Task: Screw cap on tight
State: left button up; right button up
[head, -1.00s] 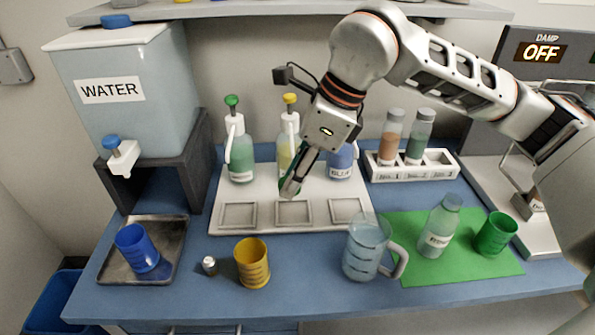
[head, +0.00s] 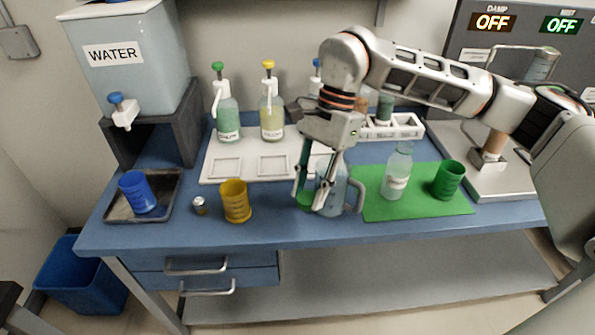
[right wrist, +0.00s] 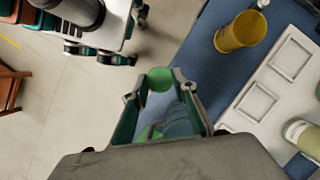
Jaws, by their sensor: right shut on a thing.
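My right gripper (head: 314,202) is in front of the clear jug (head: 338,192), low over the front of the bench. It is shut on a round green cap (right wrist: 160,78), which sits between the fingertips in the right wrist view. The cap also shows beside the fingers in the head view (head: 304,200). A clear labelled bottle (head: 397,178) stands upright on the green mat (head: 420,208), to the right of the gripper and apart from it. I see no cap on its neck. The gripper hides part of the jug. My left gripper is not in view.
A green cup (head: 448,181) stands right of the bottle. A yellow cup (head: 236,202), a small metal piece (head: 200,206) and a blue cup on a tray (head: 119,210) are left. Pump bottles (head: 227,118) and a tube rack (head: 405,124) stand behind. The mat's front is clear.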

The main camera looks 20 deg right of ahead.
jog(key=s+d+f+n+g+h, duration=0.1)
jog(key=d+f+n, duration=0.4)
jog(key=n, duration=0.7)
jog(key=shift+s+d+f+n+g+h, duration=0.25)
jog(key=shift+d+g+h, duration=0.4)
jog(key=shift+h, duration=0.65)
jog(key=shift+a, duration=0.1)
